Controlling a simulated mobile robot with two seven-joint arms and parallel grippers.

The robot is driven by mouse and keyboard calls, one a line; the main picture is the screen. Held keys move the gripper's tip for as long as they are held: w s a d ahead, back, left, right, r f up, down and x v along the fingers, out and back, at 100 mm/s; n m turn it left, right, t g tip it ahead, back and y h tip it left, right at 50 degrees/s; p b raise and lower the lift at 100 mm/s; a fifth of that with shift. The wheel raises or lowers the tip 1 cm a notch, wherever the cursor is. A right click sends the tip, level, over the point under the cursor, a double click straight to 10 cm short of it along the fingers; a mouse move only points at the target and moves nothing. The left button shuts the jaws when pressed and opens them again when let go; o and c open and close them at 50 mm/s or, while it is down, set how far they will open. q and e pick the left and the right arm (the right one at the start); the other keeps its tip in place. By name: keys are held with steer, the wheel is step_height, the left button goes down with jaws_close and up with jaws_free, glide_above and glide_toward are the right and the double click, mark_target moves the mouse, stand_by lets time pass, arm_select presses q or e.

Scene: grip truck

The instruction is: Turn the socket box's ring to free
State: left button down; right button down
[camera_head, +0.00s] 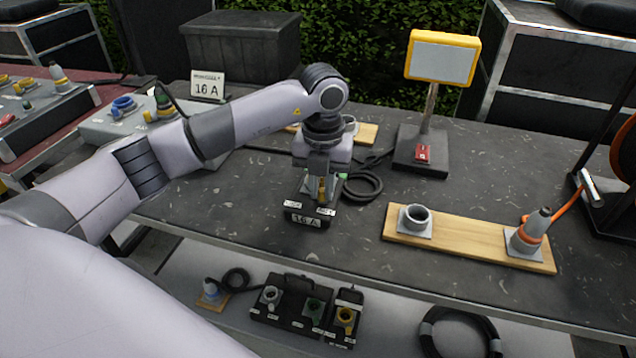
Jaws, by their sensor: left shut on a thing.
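My right gripper is not in view.
A wooden board (465,240) with a grey ring and an orange-grey plug lies to the right. A yellow-framed lamp (442,58) stands behind. A coiled black cable (362,187) lies beside the box. More socket boxes (290,312) sit on the lower shelf.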

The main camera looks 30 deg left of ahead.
mark_target(323, 189)
arm_select(q)
steer(key=shift+w+n, duration=0.1)
steer(key=shift+n, duration=0.2)
steer(key=c, duration=1.1)
jaws_free()
steer(key=shift+o, duration=0.2)
steer(key=shift+r, duration=0.1)
step_height(323, 189, up, 7)
steer(key=shift+r+b, duration=0.1)
steer(key=shift+b, duration=0.2)
steer(key=shift+d, duration=0.1)
